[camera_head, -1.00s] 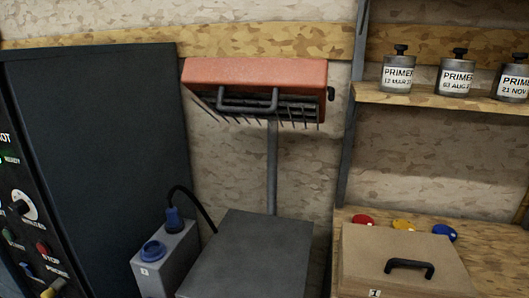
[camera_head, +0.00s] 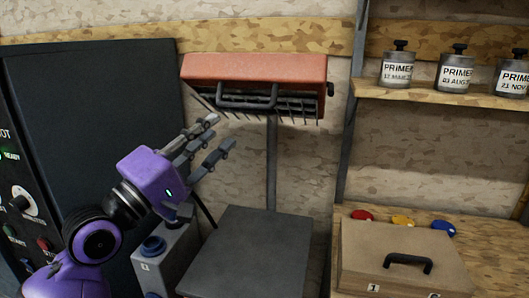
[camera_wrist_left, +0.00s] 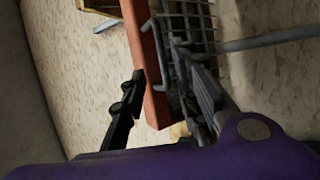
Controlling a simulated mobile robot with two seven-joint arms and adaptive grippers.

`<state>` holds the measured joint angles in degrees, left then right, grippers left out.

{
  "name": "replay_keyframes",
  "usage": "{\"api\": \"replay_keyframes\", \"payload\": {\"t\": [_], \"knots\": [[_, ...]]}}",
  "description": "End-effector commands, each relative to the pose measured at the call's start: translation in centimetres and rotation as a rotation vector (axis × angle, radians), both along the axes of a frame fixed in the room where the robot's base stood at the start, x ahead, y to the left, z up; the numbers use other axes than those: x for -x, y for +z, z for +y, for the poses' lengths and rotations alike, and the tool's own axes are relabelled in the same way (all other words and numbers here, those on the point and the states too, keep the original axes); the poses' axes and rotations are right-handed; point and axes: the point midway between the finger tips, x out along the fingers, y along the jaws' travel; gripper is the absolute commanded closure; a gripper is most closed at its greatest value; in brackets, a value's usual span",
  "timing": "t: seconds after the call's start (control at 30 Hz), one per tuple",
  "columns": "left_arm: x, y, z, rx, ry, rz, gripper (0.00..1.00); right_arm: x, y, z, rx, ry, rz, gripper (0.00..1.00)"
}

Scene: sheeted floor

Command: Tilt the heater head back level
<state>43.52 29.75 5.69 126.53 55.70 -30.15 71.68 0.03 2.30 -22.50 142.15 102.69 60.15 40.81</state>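The heater head (camera_head: 256,70) is a red-orange box on a thin grey post (camera_head: 271,170) in front of the wall. Its underside, with a dark grille (camera_head: 300,107), faces down and partly toward me. A dark bar handle (camera_head: 247,101) runs along its lower front. My left gripper (camera_head: 218,134) is open and empty, just below and left of the handle, apparently apart from it. In the left wrist view, the red head (camera_wrist_left: 150,70) and grille (camera_wrist_left: 200,40) show beyond the spread fingers. My right gripper is not in view.
A dark cabinet (camera_head: 100,130) with a control panel stands at left. A grey socket box (camera_head: 165,262) and a grey block (camera_head: 245,255) stand below the heater. At right are a shelf (camera_head: 430,97) of primer tins and a tan case (camera_head: 400,255) with a handle.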

Motion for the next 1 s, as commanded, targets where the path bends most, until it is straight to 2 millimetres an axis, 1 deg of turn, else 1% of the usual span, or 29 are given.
{"api": "replay_keyframes", "payload": {"t": [0.3, 0.5, 0.7, 0.97, 1.0], "knots": [[-4.6, 2.1, -3.8, 0.001, 0.0, 0.0, 0.71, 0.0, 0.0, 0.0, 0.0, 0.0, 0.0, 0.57], [-6.9, 3.1, -5.6, -0.001, 0.0, 0.001, 0.71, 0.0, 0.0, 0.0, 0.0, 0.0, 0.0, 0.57], [-7.8, 3.5, -6.4, -0.002, 0.002, 0.001, 0.71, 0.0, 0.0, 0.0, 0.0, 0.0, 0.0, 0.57], [-7.9, 3.5, -6.4, -0.002, 0.002, 0.001, 0.71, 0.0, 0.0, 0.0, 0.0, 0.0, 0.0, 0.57], [-7.9, 3.5, -6.4, -0.002, 0.002, 0.001, 0.74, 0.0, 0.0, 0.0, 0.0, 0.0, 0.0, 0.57]]}}
